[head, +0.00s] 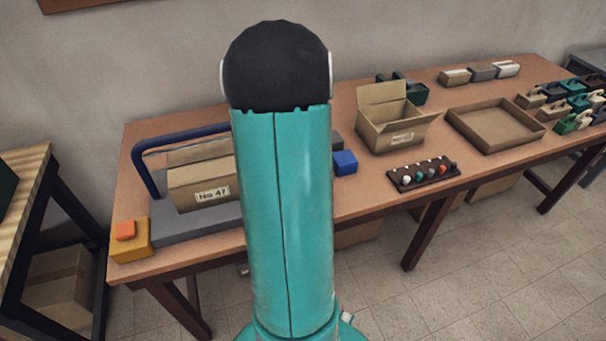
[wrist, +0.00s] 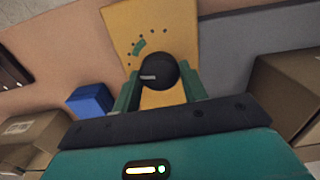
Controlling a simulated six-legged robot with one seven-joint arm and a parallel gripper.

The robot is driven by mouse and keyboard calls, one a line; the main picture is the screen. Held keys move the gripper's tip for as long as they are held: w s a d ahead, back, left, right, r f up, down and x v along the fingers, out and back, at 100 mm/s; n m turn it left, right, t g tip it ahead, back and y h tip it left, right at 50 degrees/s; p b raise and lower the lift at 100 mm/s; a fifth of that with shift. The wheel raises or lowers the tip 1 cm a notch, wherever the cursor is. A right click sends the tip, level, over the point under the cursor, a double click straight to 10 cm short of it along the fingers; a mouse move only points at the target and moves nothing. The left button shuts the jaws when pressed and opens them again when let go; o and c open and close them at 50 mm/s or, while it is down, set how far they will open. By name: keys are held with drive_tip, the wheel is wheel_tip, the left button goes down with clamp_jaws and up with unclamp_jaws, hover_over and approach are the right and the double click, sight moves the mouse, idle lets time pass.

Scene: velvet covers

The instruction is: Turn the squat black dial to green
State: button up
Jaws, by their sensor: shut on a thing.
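The squat black dial (wrist: 160,66) sits on a tan panel (wrist: 120,22) in the wrist view. A pale pointer line on its face points left. A green arc mark (wrist: 139,46) lies on the panel up and left of the dial, in a curve of small dark dots. My gripper (wrist: 157,80) has one teal finger on each side of the dial and is shut on it. In the head view my arm hides the dial, the panel and the gripper.
A blue block (head: 345,162) stands right of my arm, and a box marked No 47 (head: 212,193) stands left on a grey base. An open carton (head: 385,134), a shallow tray (head: 495,148) and a dark board with several small knobs (head: 428,184) are further right.

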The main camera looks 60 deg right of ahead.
drive_tip(key=m, duration=0.3)
drive_tip(key=shift+m, duration=2.3)
drive_tip(key=o, duration=1)
drive_tip(key=shift+r, duration=0.15)
wheel_tip(320, 180, up, 14)
drive_tip(key=shift+f, duration=0.2)
drive_tip(key=shift+a, duration=0.1)
